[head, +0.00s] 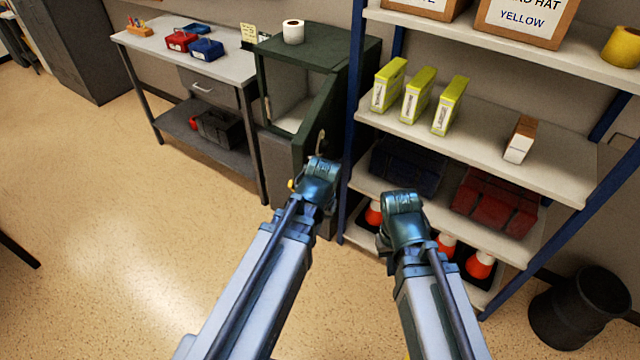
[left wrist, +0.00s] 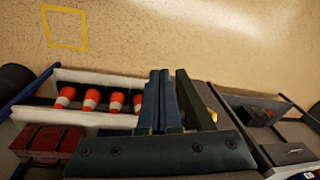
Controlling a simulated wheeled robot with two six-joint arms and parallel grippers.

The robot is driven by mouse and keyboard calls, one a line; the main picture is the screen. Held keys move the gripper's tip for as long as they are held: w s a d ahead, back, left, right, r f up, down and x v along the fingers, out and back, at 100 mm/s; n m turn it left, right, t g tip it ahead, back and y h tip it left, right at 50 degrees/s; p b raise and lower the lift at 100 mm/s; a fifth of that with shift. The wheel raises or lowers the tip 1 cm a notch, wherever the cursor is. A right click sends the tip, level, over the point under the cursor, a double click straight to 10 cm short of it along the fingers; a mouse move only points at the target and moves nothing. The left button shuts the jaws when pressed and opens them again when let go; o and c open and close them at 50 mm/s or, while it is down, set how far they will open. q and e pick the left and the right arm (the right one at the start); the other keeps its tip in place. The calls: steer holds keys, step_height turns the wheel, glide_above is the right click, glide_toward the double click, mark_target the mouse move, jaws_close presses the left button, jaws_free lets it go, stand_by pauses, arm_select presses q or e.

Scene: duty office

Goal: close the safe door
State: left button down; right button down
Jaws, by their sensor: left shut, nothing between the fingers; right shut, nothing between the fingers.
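The dark green safe (head: 309,45) stands between the workbench and the shelf rack. Its front is open and shows a pale interior (head: 290,105). The safe door (head: 322,112) is swung out towards me on the right side of the opening, with a handle (head: 320,142) near its outer end. My left gripper (head: 319,172) is just below the handle in the picture; whether it touches the door I cannot tell. In the left wrist view its fingers (left wrist: 163,100) are together and empty. My right gripper (head: 404,210) is shut and empty, in front of the rack's lower shelves.
The shelf rack (head: 500,140) with yellow binders (head: 418,95) and traffic cones (head: 480,264) stands close to the right of the door. The workbench (head: 150,40) is left of the safe. A dark bin (head: 580,305) stands at lower right.

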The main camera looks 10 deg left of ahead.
arm_select(q)
steer(key=w+d+r+n+t+y, duration=0.1)
steer(key=w+d+r+t+y, duration=0.1)
steer(key=w, duration=0.4)
steer(key=w+d+r+t+y, duration=0.2)
steer(key=w+r, duration=0.1)
steer(key=w, duration=0.3)
steer(key=w+a+f+b, duration=0.4)
steer(key=a+f+b, duration=0.4)
steer(key=shift+a, duration=0.4)
steer(key=shift+w+a, duration=0.1)
